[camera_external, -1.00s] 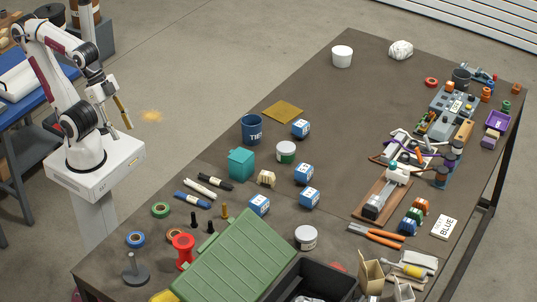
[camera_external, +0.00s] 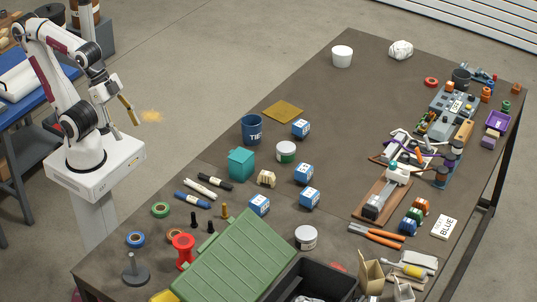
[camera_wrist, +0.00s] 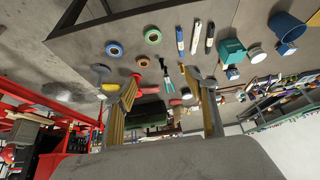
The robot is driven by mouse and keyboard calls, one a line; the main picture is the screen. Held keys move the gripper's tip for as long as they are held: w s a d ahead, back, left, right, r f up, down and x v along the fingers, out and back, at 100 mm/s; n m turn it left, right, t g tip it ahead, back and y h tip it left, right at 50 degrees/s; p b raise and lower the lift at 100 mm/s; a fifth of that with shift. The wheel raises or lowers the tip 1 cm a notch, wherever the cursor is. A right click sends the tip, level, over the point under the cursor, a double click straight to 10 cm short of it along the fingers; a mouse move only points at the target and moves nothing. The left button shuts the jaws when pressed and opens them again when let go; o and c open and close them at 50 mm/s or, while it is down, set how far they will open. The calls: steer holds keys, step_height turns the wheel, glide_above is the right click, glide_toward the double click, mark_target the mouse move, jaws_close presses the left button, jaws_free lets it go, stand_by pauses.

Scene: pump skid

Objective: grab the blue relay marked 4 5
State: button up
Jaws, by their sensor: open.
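Several blue relays with white labels stand on the dark table in the outside view: one at the back (camera_external: 300,129), one in the middle (camera_external: 303,173), one nearer the front (camera_external: 309,197) and one to its left (camera_external: 260,204). Their marks are too small to read, so I cannot tell which is 4 5. My gripper (camera_external: 129,110) is open and empty, off the table's left side, far from the relays. In the wrist view its two yellow-padded fingers (camera_wrist: 150,82) are spread apart. No relay is clearly readable there.
Markers (camera_external: 199,188) and tape rolls lie to the left. A green ribbed lid (camera_external: 225,258) is in front.

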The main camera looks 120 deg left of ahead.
steer(key=w+a+r+n+t+y, duration=0.1)
steer(key=w+a, duration=0.5)
steer(key=w, duration=0.2)
steer(key=w+a+r+t+y, duration=0.1)
steer(key=w+a+r+y, duration=0.1)
steer(key=w+a, duration=0.45)
steer(key=t, duration=0.4)
glide_above(300, 166)
steer(key=s+d, duration=0.5)
step_height(300, 166, down, 13)
steer(key=a+f, duration=0.1)
steer(key=f, duration=0.2)
steer(key=a+f+t+h, duration=0.1)
steer(key=a+f, duration=0.1)
steer(key=f, duration=0.2)
steer(key=a+f+h, duration=0.1)
steer(key=f, duration=0.3)
steer(key=shift+s+a+f+m+t, duration=0.15)
steer(key=shift+a+m+t, duration=0.05)
steer(key=shift+m+t, duration=0.1)
steer(key=shift+s+a+f+h, duration=0.15)
steer(key=shift+f+h, duration=0.15)
steer(key=shift+f, duration=0.25)
steer(key=shift+x, duration=1.3)
